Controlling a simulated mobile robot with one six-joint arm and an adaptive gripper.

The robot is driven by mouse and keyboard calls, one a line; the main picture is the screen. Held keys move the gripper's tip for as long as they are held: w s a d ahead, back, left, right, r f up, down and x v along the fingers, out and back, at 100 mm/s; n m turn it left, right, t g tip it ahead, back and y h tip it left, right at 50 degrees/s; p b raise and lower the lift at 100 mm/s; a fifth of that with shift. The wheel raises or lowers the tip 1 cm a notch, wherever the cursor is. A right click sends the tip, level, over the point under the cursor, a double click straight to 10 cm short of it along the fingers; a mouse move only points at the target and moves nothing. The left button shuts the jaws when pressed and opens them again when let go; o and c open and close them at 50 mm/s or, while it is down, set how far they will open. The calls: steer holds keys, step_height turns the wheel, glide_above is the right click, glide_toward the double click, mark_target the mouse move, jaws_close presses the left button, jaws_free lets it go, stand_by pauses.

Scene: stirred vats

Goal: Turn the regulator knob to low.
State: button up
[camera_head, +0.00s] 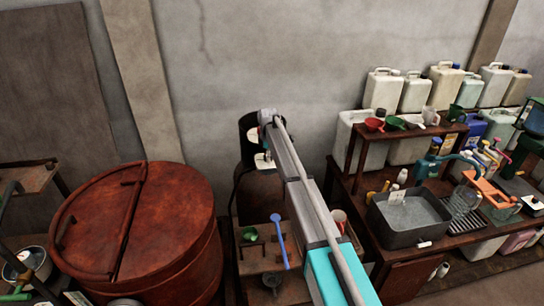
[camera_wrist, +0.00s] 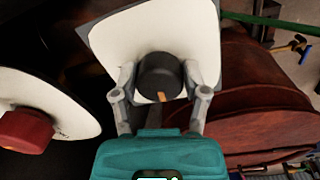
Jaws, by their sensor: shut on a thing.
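In the wrist view a black knob (camera_wrist: 160,74) with an orange mark on its lower edge sits on a white plate (camera_wrist: 112,45). My gripper (camera_wrist: 159,76) has one finger on each side of this knob and is shut on it. The orange mark points down towards my gripper's palm. Any lettering by the knob is too small or hidden to read. In the head view my arm reaches a dark upright cylinder (camera_head: 247,127) by the wall, and it hides the knob and most of my gripper.
A red knob (camera_wrist: 25,131) on a second white plate (camera_wrist: 75,110) is at the left in the wrist view. A large rust-red vat (camera_head: 180,230) stands left of my arm. A cluttered bench (camera_head: 345,190) with jugs and a grey basin (camera_head: 385,222) stands right.

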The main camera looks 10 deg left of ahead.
steer(key=m, duration=0.4)
steer(key=shift+w+a+r+m, duration=0.1)
steer(key=shift+w+a+m, duration=0.2)
steer(key=shift+a, duration=0.05)
steer(key=m, duration=0.9)
steer(key=shift+d, duration=0.1)
steer(key=shift+m, duration=1.8)
steer(key=o, duration=1.2)
steer(key=shift+w+f, duration=0.15)
steer(key=shift+f, duration=0.1)
steer(key=shift+c, duration=0.2)
steer(key=shift+s+r, duration=0.15)
steer(key=shift+s, duration=0.05)
